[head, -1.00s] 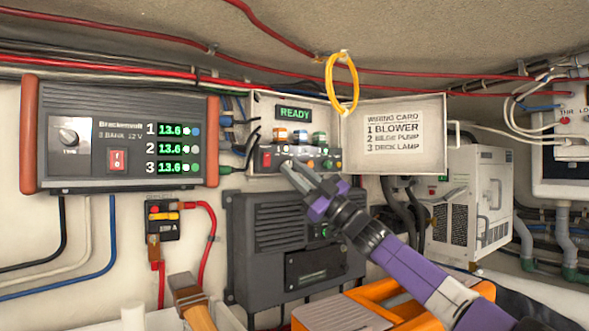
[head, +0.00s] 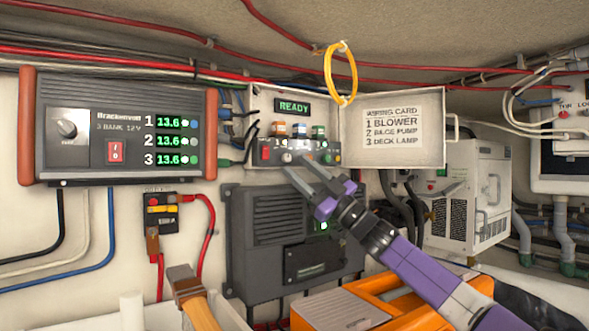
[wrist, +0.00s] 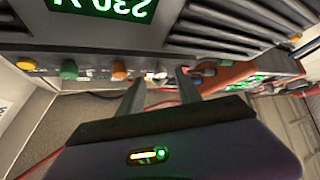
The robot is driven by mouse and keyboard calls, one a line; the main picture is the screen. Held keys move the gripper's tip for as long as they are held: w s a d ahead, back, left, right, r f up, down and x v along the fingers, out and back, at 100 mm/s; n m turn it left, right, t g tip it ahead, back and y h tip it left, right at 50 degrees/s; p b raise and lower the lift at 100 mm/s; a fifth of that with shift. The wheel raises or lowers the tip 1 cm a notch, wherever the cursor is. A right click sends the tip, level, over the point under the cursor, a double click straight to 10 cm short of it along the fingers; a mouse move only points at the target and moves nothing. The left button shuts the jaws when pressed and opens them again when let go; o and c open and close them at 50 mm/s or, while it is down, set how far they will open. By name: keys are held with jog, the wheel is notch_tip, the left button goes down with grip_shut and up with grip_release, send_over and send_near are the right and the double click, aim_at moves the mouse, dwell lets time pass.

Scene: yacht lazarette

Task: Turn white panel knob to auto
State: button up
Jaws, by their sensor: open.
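The white panel knob (head: 287,157) sits in the lower row of controls in the open wall box, just right of a red switch (head: 265,153). My gripper (head: 297,168) is open and empty, its fingers reaching up toward this row from the lower right. In the wrist view the panel appears upside down. There the white knob (wrist: 160,75) shows between the tips of my open gripper (wrist: 160,82). I cannot tell whether the fingers touch it. The knob's pointer and any auto mark are too small to read.
Orange (wrist: 119,69) and green (wrist: 69,69) controls sit close beside the knob. The box's open door (head: 395,130) bears a wiring card. A yellow loop (head: 341,75) hangs above. A dark grey unit (head: 240,235) is below, and a battery charger (head: 70,160) is at left.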

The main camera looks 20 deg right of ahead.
jog(key=b+v, duration=0.1)
jog(key=v, duration=0.4)
jog(key=shift+s+f, duration=0.1)
jog(key=shift+s+d, duration=0.1)
jog(key=shift+d, duration=0.05)
